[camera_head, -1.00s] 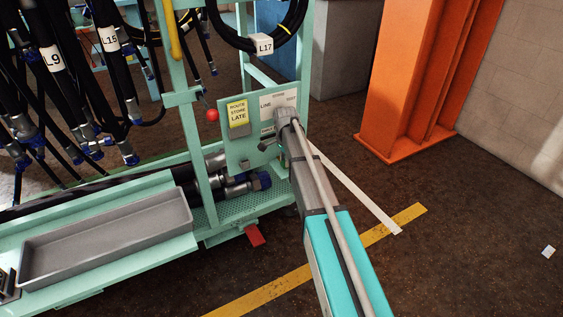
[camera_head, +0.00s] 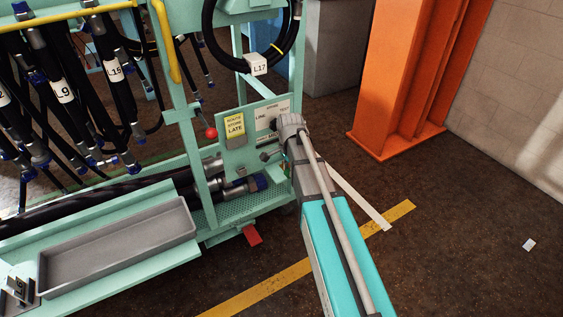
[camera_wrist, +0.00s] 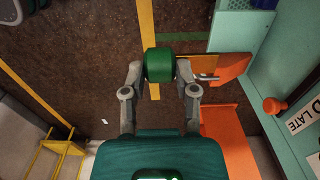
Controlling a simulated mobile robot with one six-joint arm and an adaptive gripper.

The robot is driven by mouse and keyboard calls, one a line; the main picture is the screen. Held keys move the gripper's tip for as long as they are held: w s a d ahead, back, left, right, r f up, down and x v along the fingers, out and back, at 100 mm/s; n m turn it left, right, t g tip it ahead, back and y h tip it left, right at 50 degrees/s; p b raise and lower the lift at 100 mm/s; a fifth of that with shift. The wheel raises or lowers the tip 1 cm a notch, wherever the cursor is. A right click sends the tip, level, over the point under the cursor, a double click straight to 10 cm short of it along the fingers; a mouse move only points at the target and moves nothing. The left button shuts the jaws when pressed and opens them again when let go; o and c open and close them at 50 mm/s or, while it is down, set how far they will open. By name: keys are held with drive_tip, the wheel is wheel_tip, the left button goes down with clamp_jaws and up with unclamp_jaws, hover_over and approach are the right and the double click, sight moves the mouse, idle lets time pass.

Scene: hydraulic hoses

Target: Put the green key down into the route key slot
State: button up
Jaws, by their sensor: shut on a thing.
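The green key (camera_wrist: 160,65) is held between the two fingers of my gripper (camera_wrist: 160,76) in the wrist view. A small bit of green shows below my wrist in the head view, where the fingers are mostly hidden. My wrist is in front of the right edge of the pale green panel (camera_head: 229,158), which carries LINE, STORE and TEST labels (camera_head: 270,113). I cannot make out the route key slot; my wrist covers part of that label area.
A yellow ROUTE STORE LATE card (camera_head: 235,126) and a red knob (camera_head: 211,132) are on the left of the panel. Hoses with blue ends hang at left above a grey tray (camera_head: 118,248). An orange column (camera_head: 388,80) stands behind right. Floor at right is mostly clear.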

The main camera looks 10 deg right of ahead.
drive_tip(key=shift+s+d+r, duration=0.1)
drive_tip(key=shift+s+r, duration=0.15)
drive_tip(key=shift+s, duration=0.3)
drive_tip(key=shift+s+r, duration=0.2)
drive_tip(key=shift+s, duration=0.3)
drive_tip(key=shift+s, duration=0.1)
